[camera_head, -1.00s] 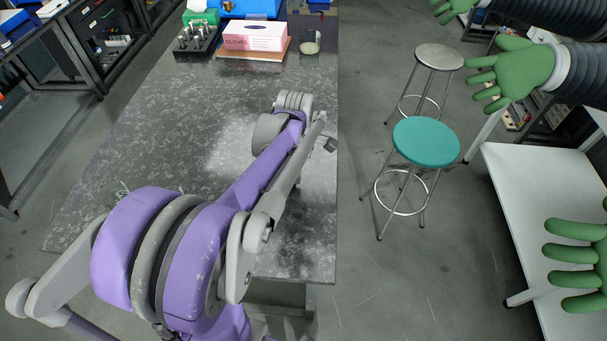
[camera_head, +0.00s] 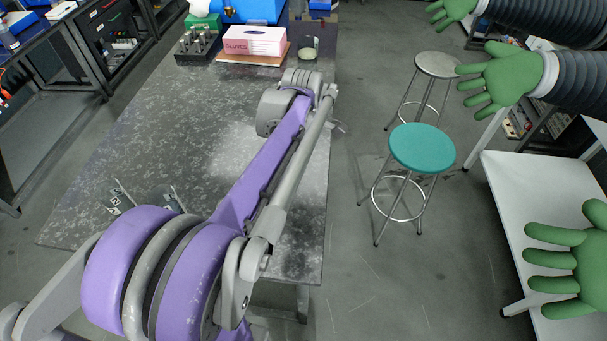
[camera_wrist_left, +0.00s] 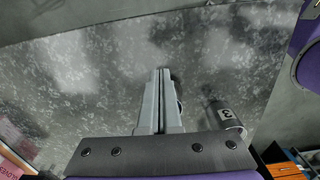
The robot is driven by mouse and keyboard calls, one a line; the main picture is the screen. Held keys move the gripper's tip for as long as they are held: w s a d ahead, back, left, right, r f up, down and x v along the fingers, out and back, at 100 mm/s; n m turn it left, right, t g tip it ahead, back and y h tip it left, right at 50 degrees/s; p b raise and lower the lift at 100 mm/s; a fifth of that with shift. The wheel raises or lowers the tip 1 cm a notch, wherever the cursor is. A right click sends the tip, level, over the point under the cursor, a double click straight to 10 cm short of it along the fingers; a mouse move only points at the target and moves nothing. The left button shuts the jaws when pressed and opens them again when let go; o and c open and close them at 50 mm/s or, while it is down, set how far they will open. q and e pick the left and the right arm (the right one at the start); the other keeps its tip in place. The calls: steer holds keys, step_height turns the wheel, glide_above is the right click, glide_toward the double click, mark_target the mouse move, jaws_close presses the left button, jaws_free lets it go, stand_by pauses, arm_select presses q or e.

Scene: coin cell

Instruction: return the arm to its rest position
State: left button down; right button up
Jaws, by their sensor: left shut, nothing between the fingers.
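My left arm (camera_head: 262,165), purple and grey, reaches over the dark speckled table (camera_head: 150,120) in the head view. Its wrist end is near the table's right edge. The fingers are mostly hidden there behind the arm's far end. In the left wrist view, my left gripper (camera_wrist_left: 160,72) has its two grey fingers together with nothing between them. Speckled tabletop shows beyond the fingertips. A grey cylinder marked 3 (camera_wrist_left: 225,115) shows right of the fingers; I cannot tell what it rests on. My right gripper is not in view.
A pink-and-white glove box (camera_head: 254,41), a black holder with metal pieces (camera_head: 196,47) and a blue bin stand at the table's back. Small labelled pieces (camera_head: 118,197) lie near the arm. Teal (camera_head: 422,148) and grey stools, a white table (camera_head: 530,200) and green gloves are right.

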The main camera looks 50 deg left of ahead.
arm_select(q)
step_height(320, 180, up, 4)
steer(key=shift+f, duration=0.1)
steer(key=s+d+f+m+t, duration=0.2)
steer(key=d+f+m, duration=0.3)
steer(key=d+m, duration=0.5)
steer(key=s+d+f+m+t, duration=0.3)
steer(key=d+m, duration=0.7)
steer(key=m, duration=0.5)
steer(key=shift+s+d+f+t, duration=0.35)
steer(key=shift+s+f, duration=0.5)
steer(key=shift+s, duration=0.25)
